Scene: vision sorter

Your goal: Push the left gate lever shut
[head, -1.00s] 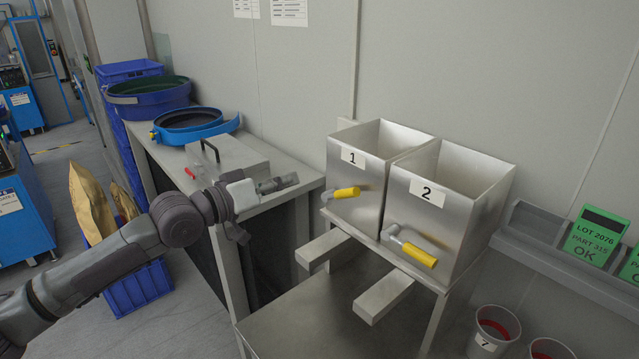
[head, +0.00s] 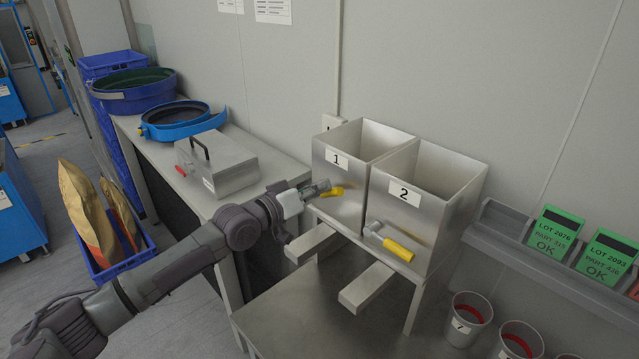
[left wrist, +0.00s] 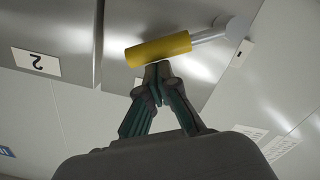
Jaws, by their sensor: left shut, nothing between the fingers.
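The left gate lever (head: 334,191), with a yellow grip, is on the front of the metal hopper marked 1 (head: 352,208). Its grip points to the right, roughly level. In the left wrist view the yellow grip (left wrist: 158,49) lies across the fingertips, with its grey shank running to a round pivot (left wrist: 238,28). My left gripper (head: 322,187) is shut and empty, its tips at the grip in front of hopper 1. The tips (left wrist: 158,68) look against the grip's edge or very close; contact is not certain. My right gripper is not in view.
Hopper 2 (head: 440,195) stands close on the right with its own yellow lever (head: 396,248). Two chutes (head: 366,288) jut out below. A metal box (head: 218,165) is on the left bench. Cups (head: 468,318) and green lot cards (head: 551,232) are at the right.

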